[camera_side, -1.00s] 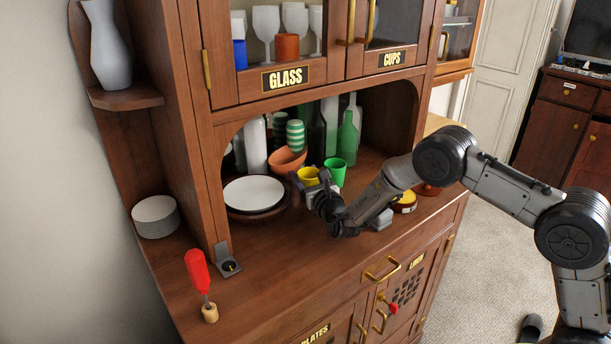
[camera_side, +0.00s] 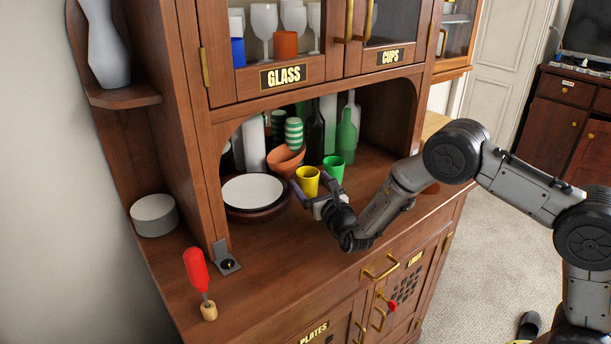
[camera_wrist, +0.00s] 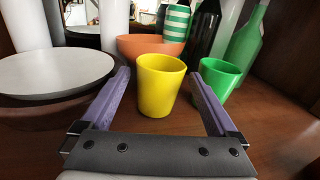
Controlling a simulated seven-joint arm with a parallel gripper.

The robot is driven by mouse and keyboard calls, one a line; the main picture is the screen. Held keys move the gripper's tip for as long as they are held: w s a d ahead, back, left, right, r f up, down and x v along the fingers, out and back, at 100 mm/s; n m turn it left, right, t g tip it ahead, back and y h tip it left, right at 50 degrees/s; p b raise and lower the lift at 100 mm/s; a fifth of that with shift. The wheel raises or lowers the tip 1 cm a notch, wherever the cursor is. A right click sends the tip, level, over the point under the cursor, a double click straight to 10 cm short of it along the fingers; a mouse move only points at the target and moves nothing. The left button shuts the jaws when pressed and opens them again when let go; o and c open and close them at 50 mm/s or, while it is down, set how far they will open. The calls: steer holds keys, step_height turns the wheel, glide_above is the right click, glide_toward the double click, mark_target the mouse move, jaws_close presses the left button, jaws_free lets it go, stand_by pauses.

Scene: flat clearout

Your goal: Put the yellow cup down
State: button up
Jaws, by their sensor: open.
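The yellow cup (camera_side: 308,181) stands upright on the cabinet's wooden counter (camera_side: 290,246), in the alcove. It also shows in the wrist view (camera_wrist: 160,86), just ahead of and between my fingertips. My gripper (camera_side: 308,192) is open, with its two purple fingers (camera_wrist: 162,88) spread on either side of the cup's near part. A gap shows between the cup and each finger in the wrist view. Whether the fingertips reach past the cup's sides is hard to tell.
A green cup (camera_wrist: 220,77) stands close on the right. An orange bowl (camera_wrist: 142,47) is behind, with striped cups and several bottles (camera_side: 347,138). A white plate on a dark bowl (camera_side: 253,189) is at the left. Open counter lies in front.

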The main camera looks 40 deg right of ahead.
steer(key=v, duration=0.7)
steer(key=s+d+r+m+g+h, duration=0.6)
steer(key=s+d+r+m+h, duration=0.15)
steer(key=d+r+m, duration=0.45)
steer(key=s+d+m+g, duration=0.6)
steer(key=s+m, duration=0.2)
steer(key=s, duration=0.4)
steer(key=s+a+m+g+y, duration=0.1)
steer(key=s+a+m+y, duration=0.1)
steer(key=s+m, duration=0.15)
steer(key=s+a+f+m+g+y, duration=0.1)
steer(key=s+m+y, duration=0.1)
steer(key=s, duration=0.3)
steer(key=s+a+m+g+y, duration=0.1)
steer(key=s+a+m+y, duration=0.1)
steer(key=s+m, duration=0.15)
steer(key=s+a+m+t+y, duration=0.3)
steer(key=s+a+y, duration=0.3)
steer(key=a, duration=0.4)
steer(key=shift+r+m, duration=0.35)
steer(key=shift+m, duration=0.45)
